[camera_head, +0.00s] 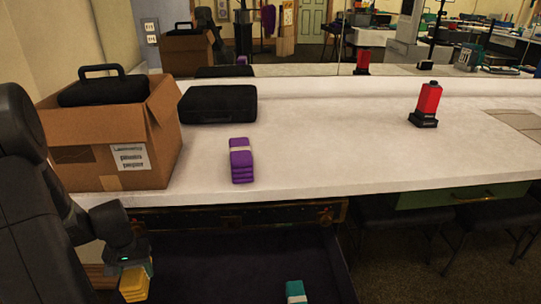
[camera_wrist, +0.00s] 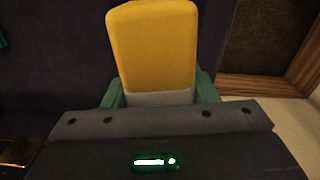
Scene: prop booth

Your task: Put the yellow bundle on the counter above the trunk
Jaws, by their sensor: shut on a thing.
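The yellow bundle (camera_head: 135,286) is low at the left in the head view, below counter height. My gripper (camera_head: 128,266) is shut on it; in the wrist view the teal fingers of my gripper (camera_wrist: 161,97) press on both sides of the yellow bundle (camera_wrist: 152,45), over its pale band. The white counter (camera_head: 310,150) runs across the head view. The open trunk (camera_head: 235,217) is below the counter's front edge, with a dark interior.
A purple bundle (camera_head: 241,160) lies on the counter, near a cardboard box (camera_head: 160,135) holding a black case (camera_head: 103,88). Another black case (camera_head: 218,103) and a red device (camera_head: 427,104) stand farther back. A teal bundle (camera_head: 295,291) lies in the trunk. The counter's middle is clear.

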